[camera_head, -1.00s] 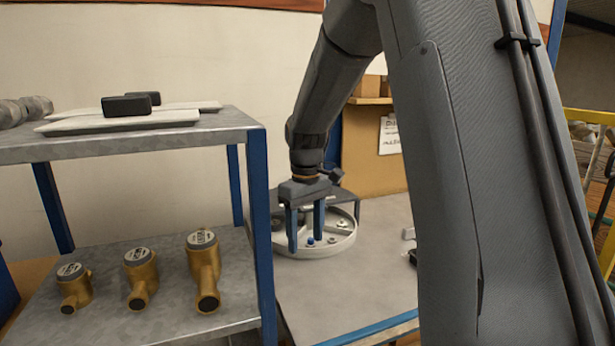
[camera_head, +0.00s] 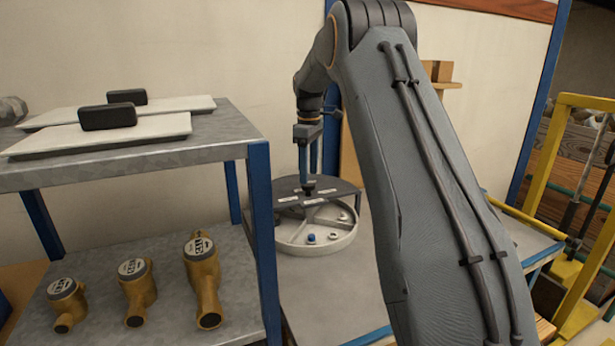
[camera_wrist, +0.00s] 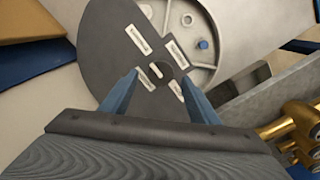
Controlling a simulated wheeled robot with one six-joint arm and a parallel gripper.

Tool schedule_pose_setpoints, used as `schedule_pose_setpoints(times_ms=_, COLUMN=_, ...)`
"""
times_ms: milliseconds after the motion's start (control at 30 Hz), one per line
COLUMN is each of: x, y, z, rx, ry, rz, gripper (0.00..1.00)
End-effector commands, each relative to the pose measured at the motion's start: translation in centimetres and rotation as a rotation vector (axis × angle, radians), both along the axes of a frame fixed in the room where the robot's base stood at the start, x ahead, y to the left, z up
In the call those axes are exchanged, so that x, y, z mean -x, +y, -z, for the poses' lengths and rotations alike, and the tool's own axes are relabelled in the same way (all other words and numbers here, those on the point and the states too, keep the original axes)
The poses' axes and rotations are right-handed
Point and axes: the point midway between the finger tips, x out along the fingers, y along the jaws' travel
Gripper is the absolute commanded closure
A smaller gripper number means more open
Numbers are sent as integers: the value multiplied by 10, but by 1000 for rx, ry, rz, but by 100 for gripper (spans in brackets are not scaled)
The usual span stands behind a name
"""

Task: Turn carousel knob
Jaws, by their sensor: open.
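The carousel (camera_head: 283,246) is a round pale tray on the bench, partly under a dark flat cover (camera_head: 345,190) with small white labels. Its dark knob (camera_head: 309,187) stands near the middle of the cover. In the wrist view, the cover (camera_wrist: 105,55) fills the upper middle and the dark knob (camera_wrist: 164,77) lies between the fingertips. My gripper (camera_head: 309,174) is open and points down over the knob, with a blue finger (camera_wrist: 120,95) on each side of it. I cannot tell whether the fingers touch it.
A metal shelf (camera_head: 215,149) with blue posts stands at the left. Several brass meters (camera_head: 203,280) sit on its lower level, and white trays with black blocks (camera_head: 108,116) on top. A small blue part (camera_head: 311,238) lies in the carousel. A yellow frame (camera_head: 585,101) stands right.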

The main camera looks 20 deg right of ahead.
Motion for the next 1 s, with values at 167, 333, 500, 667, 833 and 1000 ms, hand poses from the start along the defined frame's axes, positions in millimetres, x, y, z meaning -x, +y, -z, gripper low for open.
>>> schedule_pose_setpoints(times_ms=167, x=1, y=2, z=22, rx=-1, ry=2, rz=-2, gripper=45)
schedule_pose_setpoints(times_ms=333, x=0, y=3, z=32, rx=0, ry=1, rz=-3, gripper=45)
schedule_pose_setpoints(times_ms=500, x=0, y=5, z=33, rx=0, ry=0, rz=-5, gripper=45)
schedule_pose_setpoints(times_ms=667, x=0, y=5, z=33, rx=0, ry=0, rz=-4, gripper=58)
schedule_pose_setpoints(times_ms=833, x=0, y=4, z=33, rx=0, ry=0, rz=-4, gripper=85)
schedule_pose_setpoints(times_ms=1000, x=0, y=4, z=33, rx=-1, ry=1, rz=2, gripper=85)
